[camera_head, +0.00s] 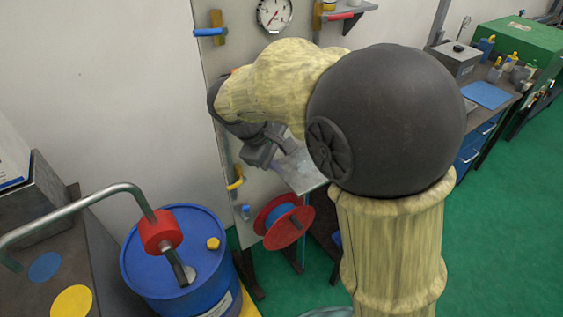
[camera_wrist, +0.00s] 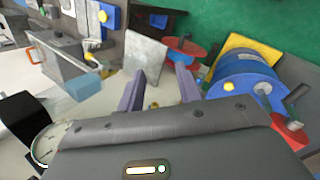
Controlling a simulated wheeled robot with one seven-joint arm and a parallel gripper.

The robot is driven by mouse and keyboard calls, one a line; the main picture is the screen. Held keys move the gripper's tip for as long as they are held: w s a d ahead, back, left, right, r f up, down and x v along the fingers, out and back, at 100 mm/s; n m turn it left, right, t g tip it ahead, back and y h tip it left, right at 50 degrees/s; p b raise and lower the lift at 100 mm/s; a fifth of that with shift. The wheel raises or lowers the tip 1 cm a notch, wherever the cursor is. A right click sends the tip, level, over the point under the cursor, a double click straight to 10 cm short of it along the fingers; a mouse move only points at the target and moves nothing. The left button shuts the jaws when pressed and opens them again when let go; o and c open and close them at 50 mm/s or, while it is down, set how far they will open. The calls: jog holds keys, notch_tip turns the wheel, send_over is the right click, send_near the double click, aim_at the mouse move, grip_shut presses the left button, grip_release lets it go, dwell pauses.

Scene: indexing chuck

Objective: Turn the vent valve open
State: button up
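Several lever valves are on the pale upright panel (camera_head: 222,75). One with a blue lever (camera_head: 210,32) is at the upper left, one with a red lever (camera_head: 340,16) is at the top, and one with a yellow lever (camera_head: 236,183) is lower down. I see no readable label, so I cannot tell which is the vent valve. My gripper (camera_wrist: 160,80) is open, with its two fingers apart in the wrist view. A small yellow part (camera_wrist: 154,104) shows beyond and between them, apparently untouched.
A round gauge (camera_head: 274,14) is at the panel's top. A red reel (camera_head: 284,221) and a grey plate (camera_head: 302,172) are near the panel's lower right. A blue drum (camera_head: 178,262) with a bent pipe (camera_head: 85,201) stands at lower left. Green floor (camera_head: 500,220) is clear at right.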

jog(key=shift+s+d+f, duration=0.2)
jog(key=shift+d+f, duration=0.05)
jog(key=shift+f, duration=0.1)
jog(key=c, duration=0.5)
jog(key=s+d+f+m+y, duration=0.1)
jog(key=d+f+m, duration=0.1)
jog(key=s+d+f+m+y, duration=0.1)
jog(key=s+d+f, duration=0.1)
jog(key=d, duration=0.1)
jog(key=s+d+f+m+g+y, duration=0.1)
jog(key=s+d+f+m, duration=0.1)
jog(key=d, duration=0.1)
jog(key=shift+s+m, duration=0.1)
jog(key=shift+m, duration=0.2)
grip_shut()
jog(key=s+d+f+m+y, duration=0.1)
jog(key=s+d+f+m, duration=0.2)
jog(key=s+d+m, duration=0.2)
jog(key=shift+s+d+f+m+t+y, duration=0.15)
jog(key=shift+s+f+m+t+y, duration=0.2)
jog(key=shift+s+m, duration=0.3)
jog(key=shift+s+d, duration=0.1)
